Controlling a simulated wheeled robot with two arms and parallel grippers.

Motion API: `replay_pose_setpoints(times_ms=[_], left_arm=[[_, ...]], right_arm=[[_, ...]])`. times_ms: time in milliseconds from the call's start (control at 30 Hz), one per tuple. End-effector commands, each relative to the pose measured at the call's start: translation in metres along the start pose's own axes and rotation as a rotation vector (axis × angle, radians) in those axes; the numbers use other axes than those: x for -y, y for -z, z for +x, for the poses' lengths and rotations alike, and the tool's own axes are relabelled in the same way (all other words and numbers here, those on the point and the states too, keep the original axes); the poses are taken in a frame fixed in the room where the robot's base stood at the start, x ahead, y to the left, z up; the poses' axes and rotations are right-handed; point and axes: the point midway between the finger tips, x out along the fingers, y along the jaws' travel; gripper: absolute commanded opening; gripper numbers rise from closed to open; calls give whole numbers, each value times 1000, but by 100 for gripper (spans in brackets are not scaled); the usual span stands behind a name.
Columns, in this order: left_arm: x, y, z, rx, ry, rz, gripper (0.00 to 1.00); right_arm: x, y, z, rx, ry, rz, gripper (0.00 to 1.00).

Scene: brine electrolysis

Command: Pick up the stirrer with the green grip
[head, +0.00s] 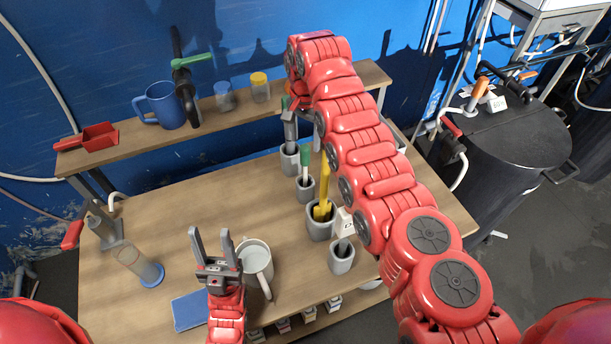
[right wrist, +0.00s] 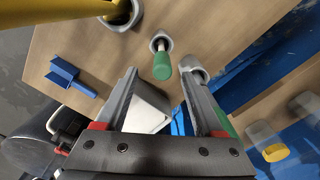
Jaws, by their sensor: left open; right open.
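The stirrer with the green grip (head: 306,157) stands upright in a small grey holder (head: 306,190) on the table in the head view. In the right wrist view its green grip (right wrist: 162,66) points toward the camera, with the holder (right wrist: 160,40) behind it. My right gripper (right wrist: 160,76) is open; the grip shows between its fingertips, with no visible contact. In the head view my right gripper (head: 290,125) is partly hidden by its own arm, up and left of the grip. My left gripper (head: 211,240) is open and empty beside a white mug.
Grey holders with a yellow tool (head: 324,195) and a white-tagged tool (head: 343,225) stand nearby. The raised shelf (head: 225,118) carries a blue mug (head: 165,104), jars and a red scoop (head: 98,138). The white mug (head: 256,258) stands at the front. The table's middle left is clear.

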Motion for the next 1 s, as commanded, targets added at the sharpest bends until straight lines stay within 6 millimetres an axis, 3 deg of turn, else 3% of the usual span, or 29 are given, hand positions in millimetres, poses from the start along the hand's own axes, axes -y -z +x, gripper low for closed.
replay_pose_setpoints(times_ms=[467,600,933,1000], left_arm=[[2,6,33,0,0,0,50],[1,4,27,0,0,0,50],[1,5,27,0,0,0,50],[1,5,27,0,0,0,50]], right_arm=[[1,3,38,1,-2,-2,70],[1,4,57,-1,-2,-1,70],[2,4,62,-2,2,-2,70],[2,4,62,-2,2,-2,59]])
